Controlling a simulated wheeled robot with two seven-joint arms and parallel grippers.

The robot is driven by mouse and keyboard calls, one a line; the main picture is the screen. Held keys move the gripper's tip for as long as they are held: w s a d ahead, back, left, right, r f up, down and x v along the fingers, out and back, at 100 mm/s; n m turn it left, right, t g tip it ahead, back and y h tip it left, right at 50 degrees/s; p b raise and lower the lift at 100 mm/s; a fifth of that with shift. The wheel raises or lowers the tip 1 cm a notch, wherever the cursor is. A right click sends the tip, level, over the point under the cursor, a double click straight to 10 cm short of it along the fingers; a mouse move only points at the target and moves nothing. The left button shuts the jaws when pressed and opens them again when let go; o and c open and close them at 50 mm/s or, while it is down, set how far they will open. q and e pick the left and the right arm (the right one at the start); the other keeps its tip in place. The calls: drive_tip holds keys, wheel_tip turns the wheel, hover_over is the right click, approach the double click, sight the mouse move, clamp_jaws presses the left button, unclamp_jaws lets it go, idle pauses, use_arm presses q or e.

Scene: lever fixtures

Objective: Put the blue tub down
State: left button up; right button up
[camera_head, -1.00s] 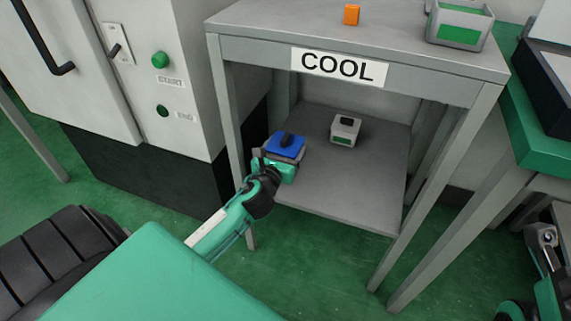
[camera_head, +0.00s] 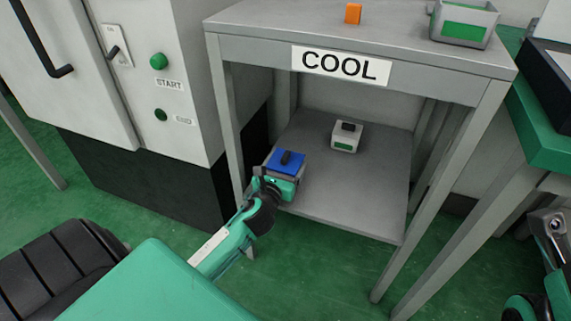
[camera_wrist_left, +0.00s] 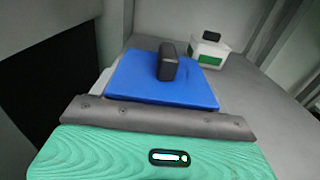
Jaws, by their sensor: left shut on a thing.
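The blue tub (camera_head: 287,162) has a blue lid with a black handle. It is at the left side of the lower shelf (camera_head: 345,190) of the table marked COOL. My left gripper (camera_head: 277,178) is shut on its near side. In the left wrist view the blue lid (camera_wrist_left: 165,80) lies just beyond the grey jaw bar; the tub's lower body is mostly hidden, so I cannot tell whether it touches the shelf. My right gripper is not clearly in view; only part of my right arm shows at the right edge.
A white tub (camera_head: 346,136) with a green label and black handle stands farther back on the shelf. Table legs frame the shelf at left and right. An orange block (camera_head: 353,13) and a grey bin (camera_head: 464,24) sit on the tabletop. The shelf's right half is clear.

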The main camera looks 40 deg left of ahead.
use_arm(q)
drive_tip(key=shift+f, duration=0.3)
drive_tip(key=o, duration=1.3)
drive_tip(key=shift+o, duration=0.2)
